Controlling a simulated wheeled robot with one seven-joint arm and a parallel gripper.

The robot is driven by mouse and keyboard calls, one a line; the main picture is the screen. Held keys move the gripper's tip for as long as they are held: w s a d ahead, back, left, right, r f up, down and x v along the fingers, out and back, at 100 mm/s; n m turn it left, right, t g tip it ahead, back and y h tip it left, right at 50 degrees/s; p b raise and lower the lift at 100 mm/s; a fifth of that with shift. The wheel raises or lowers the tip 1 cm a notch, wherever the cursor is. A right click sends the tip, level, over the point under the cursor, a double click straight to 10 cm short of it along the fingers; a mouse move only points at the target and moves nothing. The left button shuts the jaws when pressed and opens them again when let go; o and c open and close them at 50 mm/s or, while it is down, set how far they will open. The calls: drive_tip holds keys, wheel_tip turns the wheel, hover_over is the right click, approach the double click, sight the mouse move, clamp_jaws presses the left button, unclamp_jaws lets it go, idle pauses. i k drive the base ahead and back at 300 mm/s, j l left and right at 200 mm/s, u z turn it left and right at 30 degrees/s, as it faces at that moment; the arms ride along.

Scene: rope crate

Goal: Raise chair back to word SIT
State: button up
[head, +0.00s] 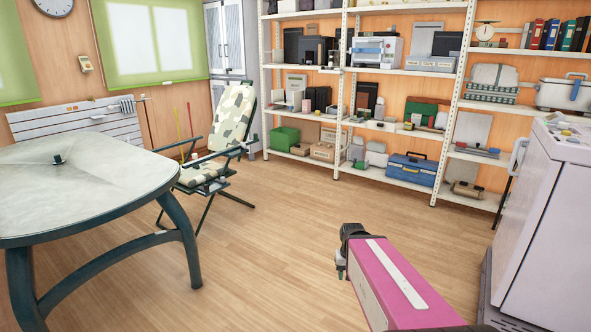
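A folding chair with a dark frame and camouflage-patterned padding stands on the floor behind the table, left of centre. Its chair back (234,115) leans back to the right at a steep angle, and its seat (203,174) is roughly level. A dark armrest (212,156) runs along the near side. I cannot make out the word SIT or any marks on the chair. My gripper (341,268) is at the lower centre, at the end of my pink arm, well apart from the chair. Its fingers are small and dark, and their opening is not clear.
A grey-topped table (85,185) with curved dark legs stands at the left, partly in front of the chair. Loaded shelves (400,130) line the back wall. A white appliance (545,220) stands at the right. The wooden floor (285,235) between is clear.

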sight(235, 115)
drive_tip(key=i+z, duration=0.35)
drive_tip(key=i, duration=1.6)
drive_tip(key=i+u, duration=0.1)
drive_tip(key=i, duration=0.55)
drive_tip(key=i+l+u, duration=0.1)
drive_tip(key=i, duration=0.5)
drive_tip(key=i+l+u, duration=0.15)
drive_tip(key=i, duration=0.5)
drive_tip(key=i+l+u, duration=0.2)
drive_tip(key=i+u, duration=0.25)
drive_tip(key=i+l+u, duration=0.25)
drive_tip(key=u, duration=0.2)
drive_tip(key=i+l+u, duration=0.25)
drive_tip(key=l+u, duration=0.2)
drive_tip(key=i+l+u, duration=0.2)
drive_tip(key=l+u, duration=0.25)
drive_tip(key=i+l+u, duration=0.25)
drive_tip(key=l, duration=0.3)
drive_tip(key=l+u, duration=0.3)
drive_tip(key=l, duration=0.2)
